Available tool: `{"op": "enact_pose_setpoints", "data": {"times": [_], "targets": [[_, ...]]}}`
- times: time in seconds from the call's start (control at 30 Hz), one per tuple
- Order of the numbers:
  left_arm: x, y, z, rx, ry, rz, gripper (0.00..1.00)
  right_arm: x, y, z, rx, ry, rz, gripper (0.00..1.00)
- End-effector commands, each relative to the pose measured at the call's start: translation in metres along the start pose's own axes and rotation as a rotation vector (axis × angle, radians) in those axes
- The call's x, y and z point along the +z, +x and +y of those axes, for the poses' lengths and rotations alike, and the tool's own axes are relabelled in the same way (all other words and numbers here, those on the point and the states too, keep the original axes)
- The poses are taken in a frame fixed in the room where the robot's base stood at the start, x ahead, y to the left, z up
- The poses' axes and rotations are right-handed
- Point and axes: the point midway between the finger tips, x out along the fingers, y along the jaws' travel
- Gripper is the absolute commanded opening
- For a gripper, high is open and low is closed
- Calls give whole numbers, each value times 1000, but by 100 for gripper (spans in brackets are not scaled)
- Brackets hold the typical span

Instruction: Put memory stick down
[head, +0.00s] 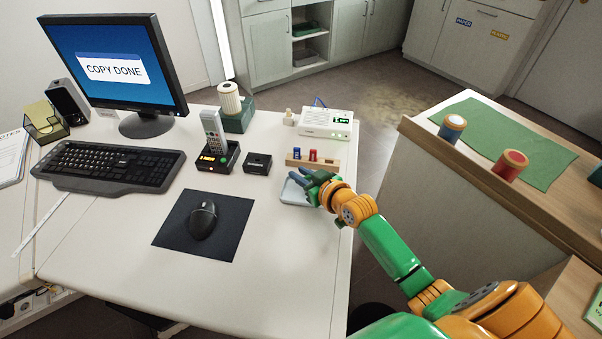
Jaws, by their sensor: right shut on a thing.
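My right gripper (308,178) reaches in from the lower right and is shut on the memory stick, low over a small pale blue tray (291,196) at the desk's right edge. The stick itself is too small and too covered by the fingers to make out. Whether it touches the tray I cannot tell. Just behind the gripper is a wooden holder (328,163) with a blue stick (297,154) and a red stick (313,155) standing upright in it. My left gripper is not in view.
A white router-like box (327,123) stands behind the holder. A small black box (257,163) and a phone in its cradle (213,135) are to the left. A mouse (203,220) lies on a dark mat. The desk's front right is clear. A wooden counter (430,137) stands right of a gap.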

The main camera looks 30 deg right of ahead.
Motion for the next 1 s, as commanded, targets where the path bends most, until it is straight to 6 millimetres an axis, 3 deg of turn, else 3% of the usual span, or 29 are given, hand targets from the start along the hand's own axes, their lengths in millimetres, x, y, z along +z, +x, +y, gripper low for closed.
{"op": "enact_pose_setpoints", "data": {"times": [0.1,0.13,0.23,0.5,0.67,1.0], "targets": [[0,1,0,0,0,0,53,2,1,0,0,0,0,0],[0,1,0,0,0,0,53,2,1,0,0,0,0,28],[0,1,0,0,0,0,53,1,0,0,0,0,0,53],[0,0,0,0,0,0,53,1,0,0,0,0,0,53],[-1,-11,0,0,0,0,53,-14,-9,0,-1,0,-1,53],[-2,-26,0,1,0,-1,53,-11,-94,-1,-2,-1,-4,53]]}}
